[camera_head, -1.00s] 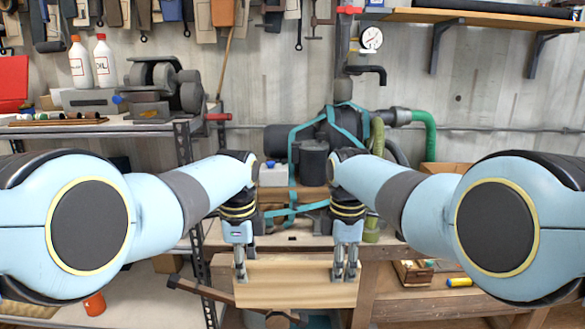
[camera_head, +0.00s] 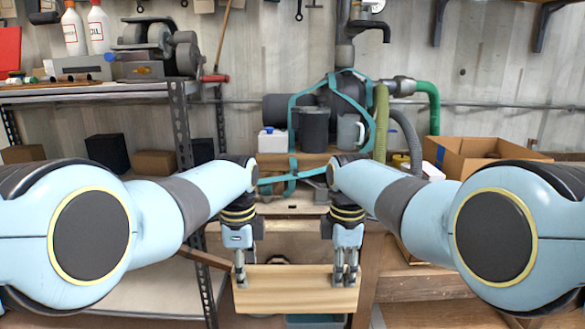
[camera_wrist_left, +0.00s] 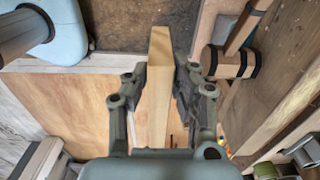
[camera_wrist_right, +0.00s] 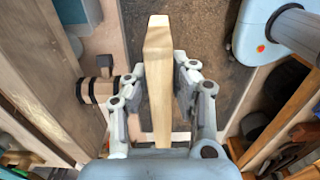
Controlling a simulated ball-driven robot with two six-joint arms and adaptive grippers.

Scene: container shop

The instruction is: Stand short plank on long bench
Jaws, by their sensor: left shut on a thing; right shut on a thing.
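The short plank (camera_head: 296,292) is a light wooden board, held on its long edge in front of me with its broad face toward the head camera. My left gripper (camera_head: 241,276) is shut on its left end and my right gripper (camera_head: 346,274) is shut on its right end. The plank also shows edge-on between the fingers in the left wrist view (camera_wrist_left: 160,90) and the right wrist view (camera_wrist_right: 157,85). A wooden bench (camera_head: 300,210) stands behind the grippers, partly hidden by arms and plank. I cannot tell whether it is the long bench.
A metal shelf unit (camera_head: 100,90) with bottles and a grinder stands at the left. A black tank with teal straps and hoses (camera_head: 330,110) stands behind the bench. An open cardboard box (camera_head: 480,155) is at the right. A blue tray (camera_head: 315,321) shows below the plank.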

